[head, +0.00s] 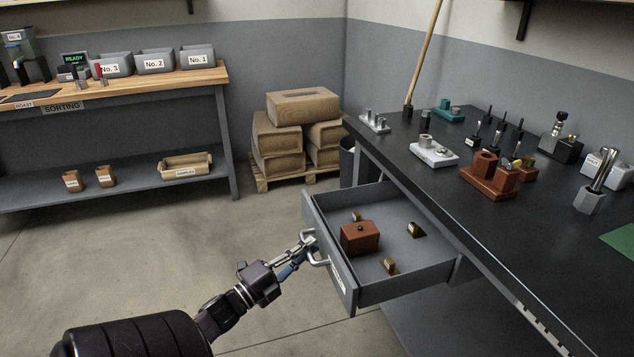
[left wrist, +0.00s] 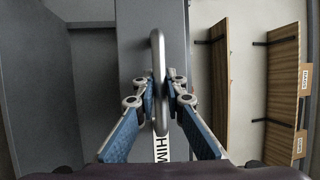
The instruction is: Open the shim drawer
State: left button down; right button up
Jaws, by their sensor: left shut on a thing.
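The shim drawer (head: 378,290) is a grey drawer pulled out from under the dark workbench (head: 480,195), and its inside shows. A brown box with a small knob (head: 360,238) and several small brass-coloured pieces (head: 415,230) lie in it. My left gripper (head: 305,243) is shut on the drawer's handle (head: 318,260) at the front panel. In the left wrist view the metal handle (left wrist: 158,60) stands between the two blue-padded fingers, above a partly hidden label (left wrist: 161,150) on the drawer front. My right gripper is not in view.
Fixtures and tools, such as a white block (head: 434,153) and a red-brown block (head: 488,180), stand on the workbench. A sorting bench (head: 190,78) with grey bins is at the left. The floor before the drawer is clear.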

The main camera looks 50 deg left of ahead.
pick_arm(q)
jog(key=shift+s+f, duration=0.1)
jog(key=shift+s, duration=0.05)
jog(key=c, duration=2)
grip_release()
jog(key=shift+o, duration=0.2)
jog(key=s+f, duration=0.2)
jog(key=s, duration=0.9)
jog(key=shift+s, duration=0.4)
jog(key=shift+w, duration=0.1)
